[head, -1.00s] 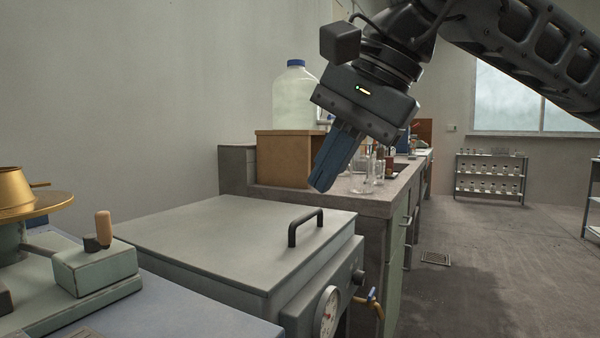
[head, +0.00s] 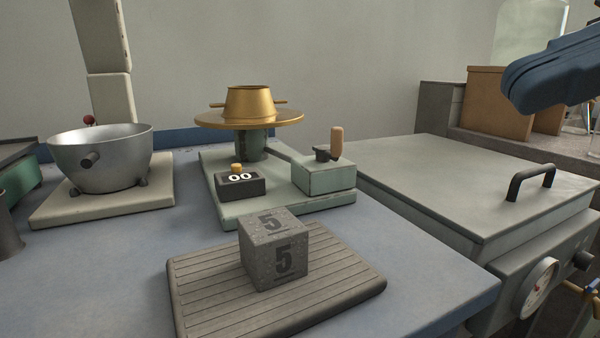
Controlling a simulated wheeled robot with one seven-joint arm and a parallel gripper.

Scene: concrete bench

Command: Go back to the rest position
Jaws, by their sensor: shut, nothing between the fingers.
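My gripper (head: 512,92) shows at the upper right of the head view, its blue fingers shut together with nothing between them. It hangs in the air above the back of the grey lidded box and in front of the brown wooden box. The rest of my arm is outside the view. The gripper touches nothing that I can see.
A grey lidded box (head: 440,180) with a handle (head: 530,180) stands at right. On the blue bench (head: 100,270) are a ribbed board (head: 215,300) with a cube marked 5 (head: 275,255), a brass-pan device (head: 250,105) and a metal bowl (head: 100,160).

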